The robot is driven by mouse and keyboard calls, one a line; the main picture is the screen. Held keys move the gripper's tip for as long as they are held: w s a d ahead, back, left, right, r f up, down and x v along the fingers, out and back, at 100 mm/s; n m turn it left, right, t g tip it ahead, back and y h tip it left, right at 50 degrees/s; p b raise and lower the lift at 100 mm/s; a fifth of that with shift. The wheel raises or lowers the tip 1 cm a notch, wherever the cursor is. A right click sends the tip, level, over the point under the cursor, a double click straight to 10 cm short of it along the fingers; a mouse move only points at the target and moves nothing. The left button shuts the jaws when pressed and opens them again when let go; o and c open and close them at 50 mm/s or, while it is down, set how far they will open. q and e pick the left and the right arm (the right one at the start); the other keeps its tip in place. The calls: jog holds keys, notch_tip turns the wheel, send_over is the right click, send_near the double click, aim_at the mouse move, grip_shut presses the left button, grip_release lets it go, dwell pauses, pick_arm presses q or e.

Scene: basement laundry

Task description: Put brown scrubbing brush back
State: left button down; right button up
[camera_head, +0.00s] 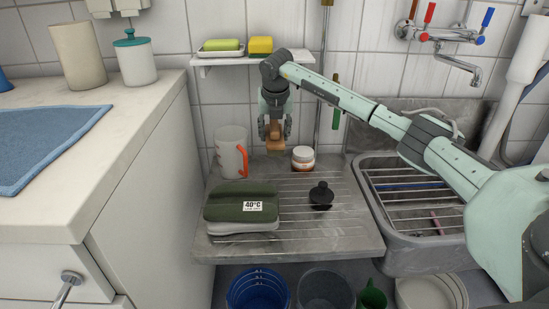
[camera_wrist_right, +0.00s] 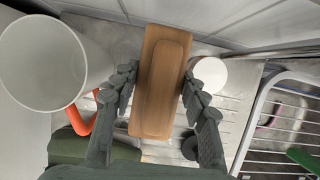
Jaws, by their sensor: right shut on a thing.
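The brown scrubbing brush (camera_wrist_right: 160,85) is a wooden block between the fingers of my right gripper (camera_wrist_right: 160,92) in the wrist view. In the head view the right gripper (camera_head: 274,128) points down and is shut on the brush (camera_head: 274,143). It holds it over the back of the draining board (camera_head: 225,249), between a white mug with an orange handle (camera_head: 230,150) and a small white jar (camera_head: 303,157). I cannot tell whether the brush touches the board. My left gripper is not in view.
A folded green cloth bundle (camera_head: 238,201) and a black plunger-like piece (camera_head: 321,195) are on the board. A wall shelf (camera_head: 232,60) with soap and a yellow sponge is above. The sink (camera_head: 395,235) is at the right. The board's front right is clear.

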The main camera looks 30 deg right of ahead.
aim_at(275, 132)
notch_tip(275, 132, down, 9)
jog(key=shift+r, duration=0.1)
jog(key=shift+w+d+f, duration=0.1)
jog(key=shift+w+f, duration=0.1)
dwell(0.4)
jog(key=o, duration=1.2)
jog(key=v, duration=1.2)
